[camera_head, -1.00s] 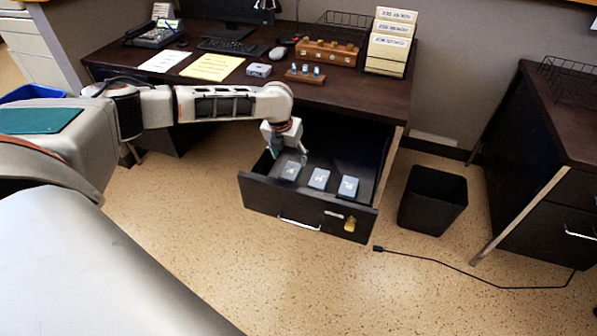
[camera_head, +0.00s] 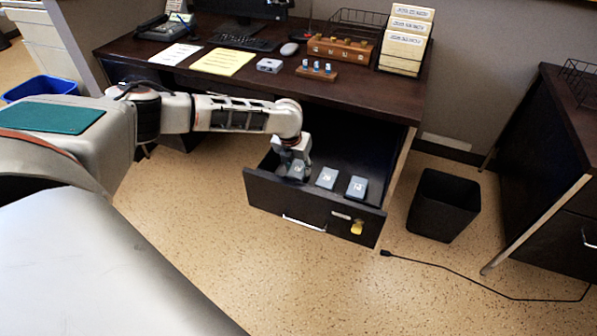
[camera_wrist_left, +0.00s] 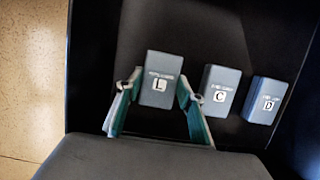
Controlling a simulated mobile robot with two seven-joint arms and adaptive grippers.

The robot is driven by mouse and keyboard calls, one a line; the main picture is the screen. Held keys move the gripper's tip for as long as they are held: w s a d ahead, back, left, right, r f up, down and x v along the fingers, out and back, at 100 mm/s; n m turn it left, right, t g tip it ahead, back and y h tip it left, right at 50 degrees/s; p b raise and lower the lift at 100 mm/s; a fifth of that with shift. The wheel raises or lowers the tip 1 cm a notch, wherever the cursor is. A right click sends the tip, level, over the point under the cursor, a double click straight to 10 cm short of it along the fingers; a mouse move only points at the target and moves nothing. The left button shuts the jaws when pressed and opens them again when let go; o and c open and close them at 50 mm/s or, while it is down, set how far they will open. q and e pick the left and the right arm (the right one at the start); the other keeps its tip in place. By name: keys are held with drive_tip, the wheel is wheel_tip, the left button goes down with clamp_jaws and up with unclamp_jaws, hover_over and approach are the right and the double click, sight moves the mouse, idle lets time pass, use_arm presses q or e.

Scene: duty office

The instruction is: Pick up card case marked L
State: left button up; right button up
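The card case marked L (camera_wrist_left: 160,80) is a grey-blue box in the open drawer (camera_head: 318,213), leftmost of three. In the head view it shows partly (camera_head: 296,172) under my left gripper (camera_head: 294,163), which is lowered over it. In the left wrist view the two green-grey fingers of my left gripper (camera_wrist_left: 160,93) straddle case L, one close at each side. The fingers look open; whether either touches the case is hard to tell. My right gripper is not in view.
Card case C (camera_wrist_left: 220,91) and card case D (camera_wrist_left: 265,100) lie to the right of L, C close to the right finger. The drawer front and walls surround them. The desk top (camera_head: 330,95) overhangs behind. A black bin (camera_head: 443,205) stands right of the drawer.

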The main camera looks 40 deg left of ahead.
use_arm(q)
drive_tip(key=shift+c, duration=1.2)
